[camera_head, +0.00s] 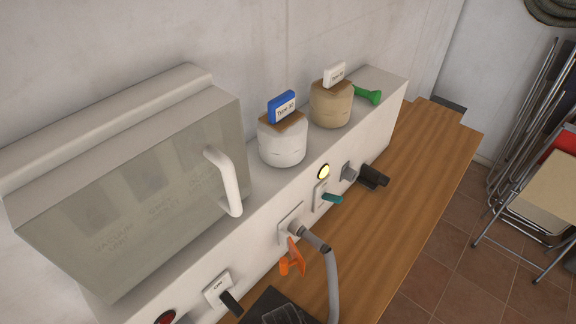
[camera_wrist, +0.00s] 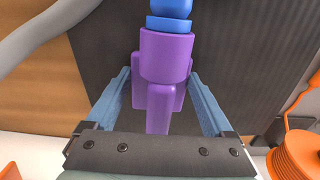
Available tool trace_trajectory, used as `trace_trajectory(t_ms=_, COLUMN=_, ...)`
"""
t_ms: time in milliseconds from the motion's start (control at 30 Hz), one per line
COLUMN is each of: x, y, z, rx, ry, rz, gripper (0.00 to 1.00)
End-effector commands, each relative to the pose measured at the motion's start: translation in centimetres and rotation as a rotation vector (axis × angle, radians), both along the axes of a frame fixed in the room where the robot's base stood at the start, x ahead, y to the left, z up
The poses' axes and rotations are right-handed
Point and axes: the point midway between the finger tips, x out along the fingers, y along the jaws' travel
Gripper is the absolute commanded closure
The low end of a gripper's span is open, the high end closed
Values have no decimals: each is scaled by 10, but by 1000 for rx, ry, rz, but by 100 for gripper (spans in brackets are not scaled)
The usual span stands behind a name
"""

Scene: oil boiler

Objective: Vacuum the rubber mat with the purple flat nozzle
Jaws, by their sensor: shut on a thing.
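My gripper (camera_wrist: 159,80) is shut on the purple nozzle (camera_wrist: 166,55) in the wrist view, with one blue-grey finger on each side of it. A blue connector (camera_wrist: 170,22) joins the nozzle's far end and runs out of the top of the view. A dark ribbed surface, which looks like the rubber mat (camera_wrist: 230,50), lies behind the nozzle. I cannot tell whether the nozzle touches it. In the head view a dark mat (camera_head: 272,308) shows only in part at the bottom edge, on the wooden bench; my gripper is not seen there.
A grey hose (camera_head: 333,277) runs from the white panel's port down past the bench; it also shows in the wrist view (camera_wrist: 45,30). An orange spool-like thing (camera_wrist: 297,155) is at the right. The white cabinet (camera_head: 150,170) stands left. The wooden bench (camera_head: 415,190) is clear toward the right.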

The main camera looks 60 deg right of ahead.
Motion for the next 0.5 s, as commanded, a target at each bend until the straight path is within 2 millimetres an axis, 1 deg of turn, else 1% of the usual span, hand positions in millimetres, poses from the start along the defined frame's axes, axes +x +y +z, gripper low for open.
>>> trace_trajectory(t_ms=100, x=10, y=-2, z=-1, rx=0, ry=-3, rz=-1, gripper=83)
trace_trajectory(t_ms=233, x=12, y=-2, z=0, rx=0, ry=0, rz=-1, gripper=83)
trace_trajectory(t_ms=367, x=9, y=-2, z=1, rx=0, ry=0, rz=-1, gripper=83)
trace_trajectory(t_ms=500, x=0, y=0, z=1, rx=0, ry=1, rz=-1, gripper=83)
